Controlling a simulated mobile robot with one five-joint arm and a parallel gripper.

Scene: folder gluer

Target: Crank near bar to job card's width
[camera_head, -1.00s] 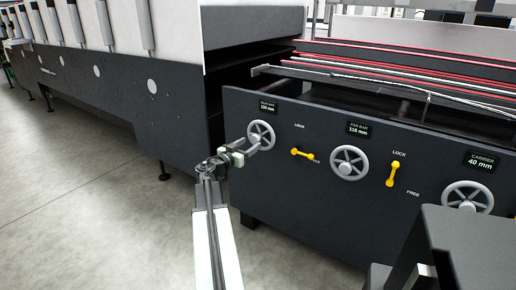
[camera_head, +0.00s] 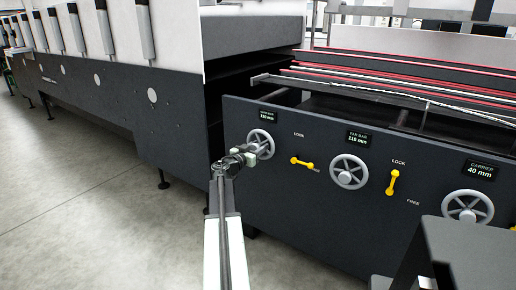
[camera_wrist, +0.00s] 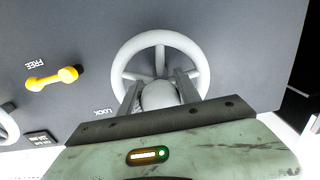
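The near bar handwheel (camera_head: 262,134) is a grey spoked wheel at the left end of the dark panel, below the near bar display (camera_head: 268,116), whose figures are too small to read surely. My gripper (camera_head: 262,148) is at this wheel. In the wrist view, the wheel (camera_wrist: 160,37) is face-on and the fingers of my gripper (camera_wrist: 158,88) stand on either side of its round middle part (camera_wrist: 160,97). Whether they press on it I cannot tell. The yellow near bar lever (camera_head: 302,163) lies nearly level, its right end by FREE. I see no job card.
The far bar handwheel (camera_head: 348,171) sits to the right under a display (camera_head: 357,137) reading 110 mm. Its yellow lever (camera_head: 392,183) stands upright. The carrier handwheel (camera_head: 467,206) has a display (camera_head: 480,170) reading 40 mm. Open floor (camera_head: 120,220) lies left.

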